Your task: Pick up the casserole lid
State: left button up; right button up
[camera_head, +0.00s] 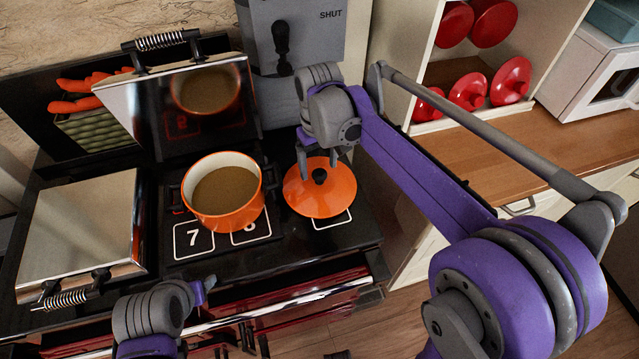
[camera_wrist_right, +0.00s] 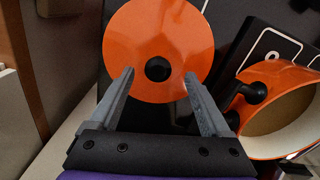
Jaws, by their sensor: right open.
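The casserole lid (camera_head: 316,200) is a round orange disc with a black knob. It lies on the black stove top, to the right of the orange casserole pot (camera_head: 228,215), which stands open with brown contents. My right gripper (camera_head: 322,165) is over the lid from behind, open and empty. In the right wrist view its fingers (camera_wrist_right: 160,85) are spread on either side of the lid's black knob (camera_wrist_right: 158,69), with the orange lid (camera_wrist_right: 155,30) beyond; I cannot tell how far apart they are in depth. My left gripper (camera_head: 207,285) shows partly at the stove's front; its jaws are unclear.
A raised shiny hob cover (camera_head: 165,105) stands behind the pot, and a closed one (camera_head: 80,225) lies at the left. A grey box marked SHUT (camera_head: 315,30) is behind my right gripper. A wooden counter (camera_head: 510,140) with red dishes (camera_head: 468,92) above is at the right.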

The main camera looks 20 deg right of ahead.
aim_at(319, 173)
notch_tip(319, 173, down, 4)
jog(key=shift+w+d+r, duration=0.1)
grip_shut()
dwell(0.5)
